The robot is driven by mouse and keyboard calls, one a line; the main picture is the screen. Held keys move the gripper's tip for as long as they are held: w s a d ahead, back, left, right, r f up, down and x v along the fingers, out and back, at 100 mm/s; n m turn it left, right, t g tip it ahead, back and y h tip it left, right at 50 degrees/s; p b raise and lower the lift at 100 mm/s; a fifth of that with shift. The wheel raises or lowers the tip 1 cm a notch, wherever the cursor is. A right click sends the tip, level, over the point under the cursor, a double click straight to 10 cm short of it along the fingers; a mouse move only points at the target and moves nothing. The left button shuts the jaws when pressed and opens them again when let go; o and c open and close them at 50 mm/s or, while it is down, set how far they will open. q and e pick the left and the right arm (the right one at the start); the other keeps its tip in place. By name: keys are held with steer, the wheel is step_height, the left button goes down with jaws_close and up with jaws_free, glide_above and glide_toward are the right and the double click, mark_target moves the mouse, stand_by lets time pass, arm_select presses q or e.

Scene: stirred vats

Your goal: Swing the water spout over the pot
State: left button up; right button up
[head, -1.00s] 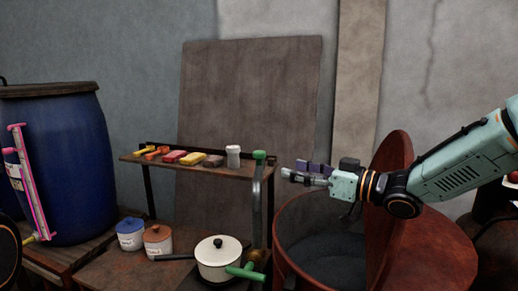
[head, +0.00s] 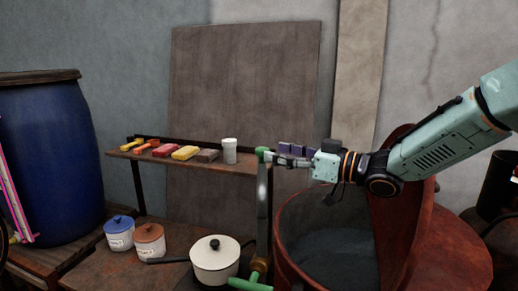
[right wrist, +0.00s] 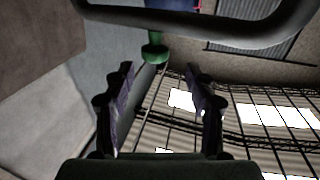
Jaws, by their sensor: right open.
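The spout is a grey upright pipe (head: 263,205) with a green top end (head: 263,154); it stands just right of the pot. The white pot (head: 214,268) has a black knob on top and a dark handle to the left. My right gripper (head: 276,158) is open, its fingertips at or very near the spout's green end; contact cannot be told. In the right wrist view, a green knob (right wrist: 153,52) shows just beyond the open fingers (right wrist: 160,80), closer to the left finger. My left gripper is not in view.
A green handle (head: 249,285) is beside the pot. A large red vat (head: 290,250) with a raised lid stands under my right arm. A shelf (head: 130,154) holds coloured blocks and a white cup (head: 229,150). Blue (head: 119,235) and brown-lidded jars (head: 149,243) stand left of the pot.

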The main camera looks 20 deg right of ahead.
mark_target(262, 149)
steer(key=w, duration=0.1)
steer(key=w+a, duration=0.2)
steer(key=w, duration=0.1)
steer(key=shift+f, duration=0.4)
steer(key=shift+w+a, duration=0.2)
steer(key=shift+w, duration=0.05)
steer(key=shift+s+a+r, duration=0.1)
steer(key=shift+a+r, duration=0.2)
steer(key=shift+a, duration=0.4)
steer(key=shift+w+d+f, duration=0.25)
steer(key=shift+w+d, duration=0.1)
steer(key=shift+d, duration=0.05)
steer(key=c, duration=0.3)
steer(key=shift+s+a+r, duration=0.2)
steer(key=shift+s+a, duration=0.05)
steer(key=c, duration=0.5)
steer(key=shift+d, duration=0.1)
jaws_close()
steer(key=shift+w, duration=0.1)
